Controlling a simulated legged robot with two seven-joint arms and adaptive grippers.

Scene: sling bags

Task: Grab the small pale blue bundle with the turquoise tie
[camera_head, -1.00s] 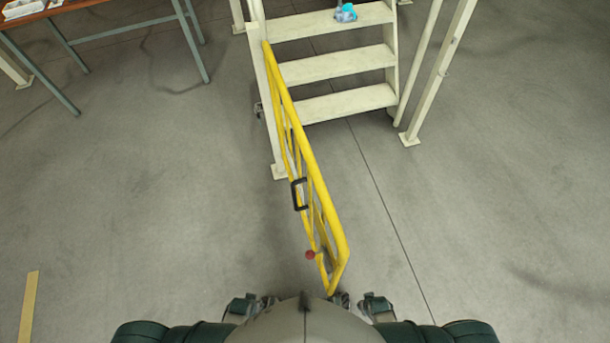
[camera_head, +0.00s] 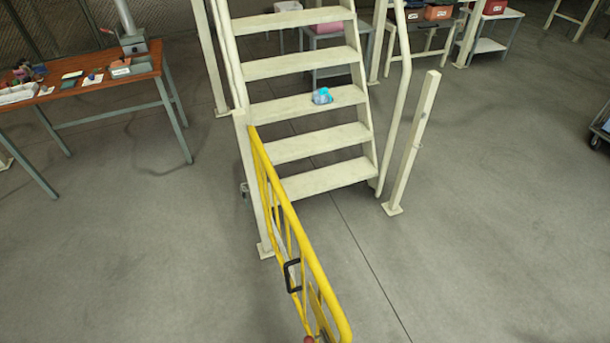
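The small pale blue bundle with the turquoise tie (camera_head: 321,97) lies on the third step up of a cream staircase (camera_head: 305,107), a little right of the middle of the tread. It is some way ahead of me and nothing touches it. Neither of my grippers shows in the head view, so I cannot see whether they are open or shut.
A yellow gate (camera_head: 293,228) with a black handle stands swung open in front of the stairs' left post. A wooden-topped workbench (camera_head: 85,82) with tools is at the left. A cream post (camera_head: 413,145) stands right of the stairs.

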